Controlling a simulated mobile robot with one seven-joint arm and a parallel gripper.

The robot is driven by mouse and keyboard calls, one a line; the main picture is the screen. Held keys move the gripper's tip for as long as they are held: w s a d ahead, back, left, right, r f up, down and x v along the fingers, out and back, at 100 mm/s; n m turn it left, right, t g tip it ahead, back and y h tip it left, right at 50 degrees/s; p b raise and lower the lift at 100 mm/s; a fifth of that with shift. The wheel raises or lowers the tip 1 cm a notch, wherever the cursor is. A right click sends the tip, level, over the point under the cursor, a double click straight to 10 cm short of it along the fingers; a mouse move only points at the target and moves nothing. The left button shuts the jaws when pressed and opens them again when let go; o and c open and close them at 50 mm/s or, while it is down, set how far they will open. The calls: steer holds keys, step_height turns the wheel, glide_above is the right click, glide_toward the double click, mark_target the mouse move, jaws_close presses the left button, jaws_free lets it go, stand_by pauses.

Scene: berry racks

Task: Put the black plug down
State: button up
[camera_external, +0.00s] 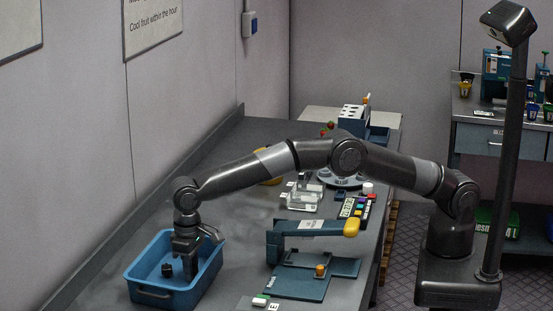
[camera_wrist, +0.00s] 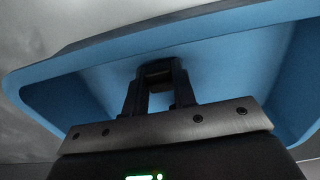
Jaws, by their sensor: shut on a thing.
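My gripper (camera_external: 188,272) points down inside the blue tub (camera_external: 150,292), low over its floor. In the wrist view, its two fingers (camera_wrist: 158,88) are shut on a small dark piece, the black plug (camera_wrist: 156,71), at their tips. The plug is mostly hidden between the fingers, and I cannot tell whether it touches the tub floor. The tub's blue wall (camera_wrist: 235,62) fills much of the wrist view. In the external view, a small dark round-topped piece (camera_external: 167,269) shows just left of the fingers; I cannot tell whether it is separate from the held plug.
The tub's walls stand close around my gripper. A blue sealer-like device with a yellow end (camera_external: 310,228) stands right of the tub. Clear boxes (camera_external: 303,197) and a colored keypad device (camera_external: 357,206) are behind it. The grey bench (camera_external: 235,215) has bare room behind the tub.

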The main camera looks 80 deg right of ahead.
steer(key=o, duration=0.9)
steer(key=shift+o, duration=0.2)
step_height(320, 180, up, 12)
steer(key=shift+r, duration=0.1)
